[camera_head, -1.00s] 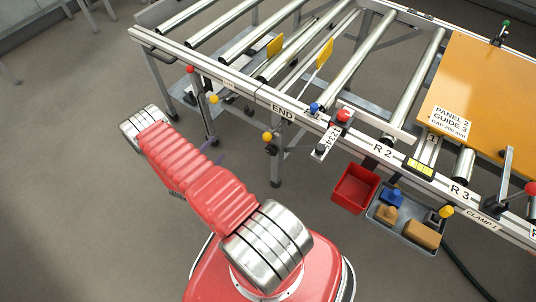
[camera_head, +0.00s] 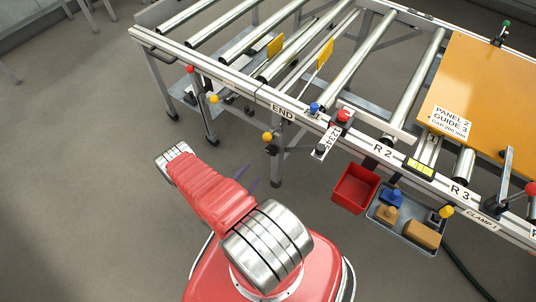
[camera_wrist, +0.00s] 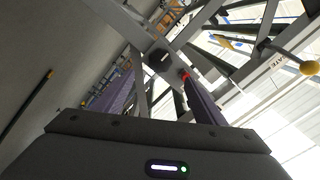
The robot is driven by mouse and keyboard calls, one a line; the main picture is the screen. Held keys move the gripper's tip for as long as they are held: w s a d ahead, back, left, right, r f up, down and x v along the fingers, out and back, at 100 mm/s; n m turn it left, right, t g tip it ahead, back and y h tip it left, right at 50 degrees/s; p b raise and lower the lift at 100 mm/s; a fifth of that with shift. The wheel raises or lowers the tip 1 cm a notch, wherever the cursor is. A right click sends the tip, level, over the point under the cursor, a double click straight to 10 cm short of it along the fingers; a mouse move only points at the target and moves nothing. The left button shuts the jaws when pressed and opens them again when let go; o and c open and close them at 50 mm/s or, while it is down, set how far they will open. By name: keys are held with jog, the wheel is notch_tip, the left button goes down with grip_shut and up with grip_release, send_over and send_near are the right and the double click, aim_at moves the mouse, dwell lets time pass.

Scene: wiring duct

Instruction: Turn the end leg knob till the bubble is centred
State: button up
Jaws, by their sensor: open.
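The rail end marked END (camera_head: 281,112) is at the middle of the roller table's near side in the head view. Below it are a yellow ball (camera_head: 267,136), a dark knob (camera_head: 271,149) and the end leg (camera_head: 277,168). A yellow-green vial (camera_head: 420,168), apparently the level, sits on the rail between R2 and R3; its bubble is too small to read. My gripper (camera_wrist: 163,88) is open and empty in the wrist view, with purple fingers. A dark round knob (camera_wrist: 158,60) shows beyond and between them, apart from both. In the head view my arm mostly hides the gripper.
A red bin (camera_head: 355,188) and a grey tray (camera_head: 409,228) with blue and tan parts hang below the rail. An orange panel (camera_head: 485,90) lies on the rollers at right. Another leg (camera_head: 206,120) stands left. Floor left of my arm is clear.

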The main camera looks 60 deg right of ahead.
aim_at(270, 152)
jog(key=shift+d, duration=0.1)
jog(key=shift+s+d, duration=0.35)
jog(key=shift+d, duration=1.9)
jog(key=shift+s+d, duration=0.35)
jog(key=shift+d, duration=1.9)
jog(key=shift+s+d, duration=0.35)
jog(key=shift+d, duration=1.9)
jog(key=c, duration=1)
